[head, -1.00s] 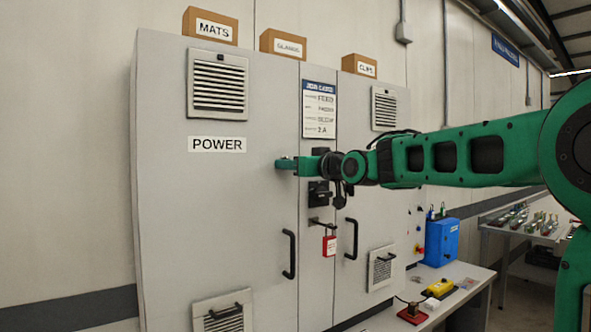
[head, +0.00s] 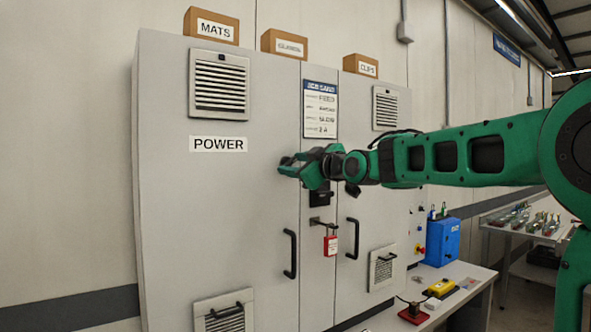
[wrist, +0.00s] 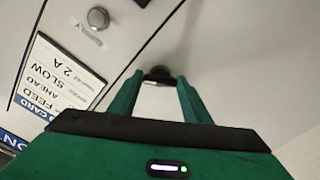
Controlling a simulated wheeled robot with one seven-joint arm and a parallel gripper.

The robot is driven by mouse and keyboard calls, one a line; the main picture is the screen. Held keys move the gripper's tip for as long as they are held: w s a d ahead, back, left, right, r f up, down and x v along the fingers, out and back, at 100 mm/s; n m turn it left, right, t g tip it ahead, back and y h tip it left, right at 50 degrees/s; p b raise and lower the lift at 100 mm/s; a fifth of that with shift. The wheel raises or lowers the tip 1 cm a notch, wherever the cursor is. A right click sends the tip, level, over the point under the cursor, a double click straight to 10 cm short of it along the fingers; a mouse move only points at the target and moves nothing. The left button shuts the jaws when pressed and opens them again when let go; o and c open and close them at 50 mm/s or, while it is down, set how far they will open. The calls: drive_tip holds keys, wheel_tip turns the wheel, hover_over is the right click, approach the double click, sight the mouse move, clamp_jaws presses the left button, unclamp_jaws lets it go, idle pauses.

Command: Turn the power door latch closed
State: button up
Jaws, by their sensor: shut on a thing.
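The POWER door (head: 215,240) is the large grey left door of the cabinet, flat and shut in the head view. My gripper (head: 285,166) is at that door's right edge, right of the POWER label (head: 218,144). In the wrist view its two green fingers (wrist: 158,82) reach to the door face. They are shut on the power door latch (wrist: 157,73), a small dark knob between the fingertips. In the head view my gripper hides the latch, so its exact angle is hard to tell.
A red padlock (head: 330,246) hangs from a hasp on the centre panel. Black door handles (head: 290,254) stick out below my gripper. An instruction card (head: 320,109) is on the panel above. A workbench with a blue box (head: 441,241) stands at the right.

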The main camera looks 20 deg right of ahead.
drive_tip(key=n, duration=0.5)
drive_tip(key=shift+d+n, duration=0.15)
drive_tip(key=shift+n, duration=0.15)
drive_tip(key=n, duration=0.5)
drive_tip(key=shift+f+n, duration=0.1)
drive_tip(key=shift+n, duration=0.2)
drive_tip(key=o, duration=1)
drive_tip(key=shift+w, duration=0.1)
drive_tip(key=shift+o, duration=0.2)
drive_tip(key=shift+s, duration=0.25)
drive_tip(key=v, duration=1)
